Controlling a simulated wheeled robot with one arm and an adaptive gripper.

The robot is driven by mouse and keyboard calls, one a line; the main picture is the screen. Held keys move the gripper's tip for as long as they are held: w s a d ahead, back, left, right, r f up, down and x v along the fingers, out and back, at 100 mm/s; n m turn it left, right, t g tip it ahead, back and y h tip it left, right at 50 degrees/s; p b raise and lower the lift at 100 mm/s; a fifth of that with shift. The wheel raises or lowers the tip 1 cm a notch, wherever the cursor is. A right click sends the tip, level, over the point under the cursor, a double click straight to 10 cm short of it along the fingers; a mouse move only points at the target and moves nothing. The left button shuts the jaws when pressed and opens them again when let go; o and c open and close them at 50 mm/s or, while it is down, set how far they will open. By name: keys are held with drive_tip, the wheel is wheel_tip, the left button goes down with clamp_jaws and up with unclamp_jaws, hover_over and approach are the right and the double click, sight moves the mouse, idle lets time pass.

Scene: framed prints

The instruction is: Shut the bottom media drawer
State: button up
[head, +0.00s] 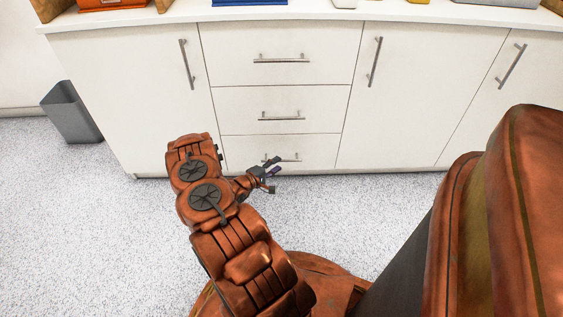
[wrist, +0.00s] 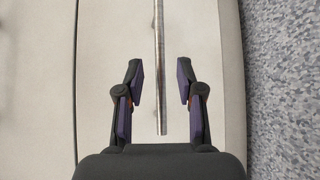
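The bottom drawer (head: 318,150) is the lowest of three white drawers in the middle of the cabinet. Its front looks about flush with the drawers above; I cannot tell whether a small gap is left. Its metal bar handle (head: 293,159) is partly hidden by my gripper (head: 275,174) in the head view. In the wrist view my gripper (wrist: 160,85) is open, with its two fingers apart on either side of the handle (wrist: 159,40), touching neither side. The drawer front (wrist: 220,60) fills most of that view.
The middle drawer (head: 325,107) and top drawer (head: 330,45) look shut. Cabinet doors flank them, and a white countertop (head: 320,14) holds several objects. A grey bin (head: 70,112) stands at the left. The speckled floor (head: 90,230) is clear in front.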

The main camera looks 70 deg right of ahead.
drive_tip(key=v, duration=0.7)
idle(0.6)
